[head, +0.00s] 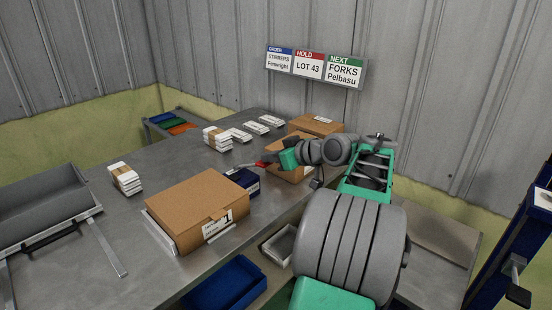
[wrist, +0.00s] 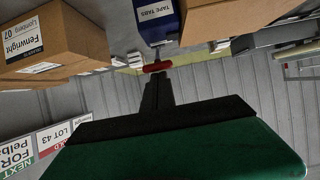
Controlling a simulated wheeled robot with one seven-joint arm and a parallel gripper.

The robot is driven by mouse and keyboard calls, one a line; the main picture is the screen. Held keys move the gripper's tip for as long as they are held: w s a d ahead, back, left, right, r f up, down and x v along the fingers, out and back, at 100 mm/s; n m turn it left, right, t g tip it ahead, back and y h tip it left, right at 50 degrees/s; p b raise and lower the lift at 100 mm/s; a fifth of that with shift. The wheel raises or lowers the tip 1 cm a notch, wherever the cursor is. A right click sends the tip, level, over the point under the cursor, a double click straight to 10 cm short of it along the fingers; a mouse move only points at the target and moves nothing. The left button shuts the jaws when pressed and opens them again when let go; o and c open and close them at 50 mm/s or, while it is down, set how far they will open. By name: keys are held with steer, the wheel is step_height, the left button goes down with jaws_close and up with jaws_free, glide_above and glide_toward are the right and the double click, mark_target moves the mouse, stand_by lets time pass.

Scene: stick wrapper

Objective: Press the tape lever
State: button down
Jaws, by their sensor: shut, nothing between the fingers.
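The blue tape tabs dispenser (head: 242,181) stands on the bench behind the large carton. It also shows upside down at the top of the wrist view (wrist: 157,18). Its lever has a red end (head: 262,164), which also shows in the wrist view (wrist: 158,67) on a thin metal arm. My gripper (head: 269,159) is shut and empty, with its fingertips close to the red end. In the wrist view its dark fingers (wrist: 157,78) line up with the red end. I cannot tell whether they touch it.
Another carton (head: 292,158) sits close behind my gripper, with a further carton (head: 316,125) beyond. Several white bundles (head: 217,138) lie farther back. A blue bin (head: 225,283) is below the bench edge.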

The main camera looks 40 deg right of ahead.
steer(key=s+f+b, duration=0.3)
steer(key=f+b, duration=0.2)
steer(key=f, duration=0.3)
steer(key=shift+f, duration=0.35)
steer(key=shift+s, duration=0.1)
step_height(320, 180, up, 6)
steer(key=p, duration=0.3)
steer(key=s+d, duration=0.1)
steer(key=s, duration=0.9)
steer(key=shift+s+f, duration=0.2)
steer(key=shift+s, duration=0.15)
